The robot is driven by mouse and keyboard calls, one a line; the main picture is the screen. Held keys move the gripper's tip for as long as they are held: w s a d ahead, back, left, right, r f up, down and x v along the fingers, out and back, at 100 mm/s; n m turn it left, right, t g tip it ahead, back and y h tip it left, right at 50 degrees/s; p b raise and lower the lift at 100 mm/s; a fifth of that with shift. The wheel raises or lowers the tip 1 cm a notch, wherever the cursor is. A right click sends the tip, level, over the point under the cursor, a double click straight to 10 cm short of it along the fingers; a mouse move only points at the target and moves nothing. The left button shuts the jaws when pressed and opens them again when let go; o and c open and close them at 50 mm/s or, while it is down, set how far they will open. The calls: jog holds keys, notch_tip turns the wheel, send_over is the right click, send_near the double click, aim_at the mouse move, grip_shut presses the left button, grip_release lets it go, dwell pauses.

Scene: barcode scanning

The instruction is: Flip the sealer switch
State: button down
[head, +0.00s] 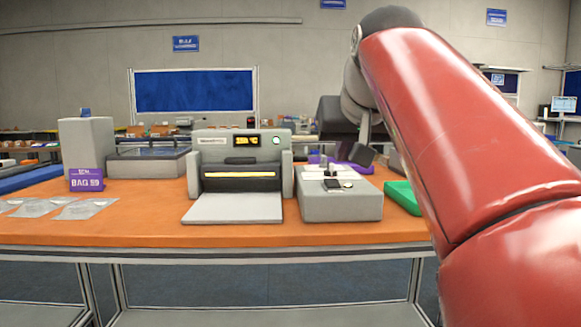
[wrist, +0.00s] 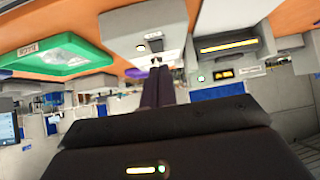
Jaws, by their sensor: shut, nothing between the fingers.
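The grey sealer (head: 240,165) stands mid-table with a lit yellow display, a glowing slot and a flat front plate. Right of it is a low grey box (head: 340,207) with a small black switch-like part (head: 333,184) and a pale round light on top. My gripper (head: 326,163) is over the back of this box. In the wrist view, seen upside down, my gripper (wrist: 156,64) has its dark fingers together and empty, pointing at the grey box (wrist: 140,22). The sealer (wrist: 232,40) is beside it. I cannot tell whether the fingertips touch the box, nor the switch's position.
A green tray (head: 402,198) is right of the box, partly behind my arm. A purple item (head: 356,168) lies behind the box. Clear bags (head: 85,210) and a purple bag sign (head: 87,180) are at the left. The orange table's front strip (head: 200,236) is clear.

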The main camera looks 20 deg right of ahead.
jog(key=shift+h, duration=0.3)
jog(key=r, duration=0.1)
jog(key=w+r, duration=0.1)
jog(key=d+r, duration=0.1)
jog(key=r, duration=0.1)
jog(key=shift+w+r, duration=0.1)
jog(key=shift+w, duration=0.2)
jog(key=b, duration=0.2)
send_over(334, 184)
jog(key=f, duration=0.6)
jog(key=shift+s, duration=0.3)
jog(key=f, duration=0.2)
jog(key=shift+w+f+b, duration=0.2)
jog(key=shift+f+b, duration=0.1)
jog(key=shift+b, duration=0.1)
jog(key=shift+w+f, duration=0.1)
jog(key=shift+f, duration=0.55)
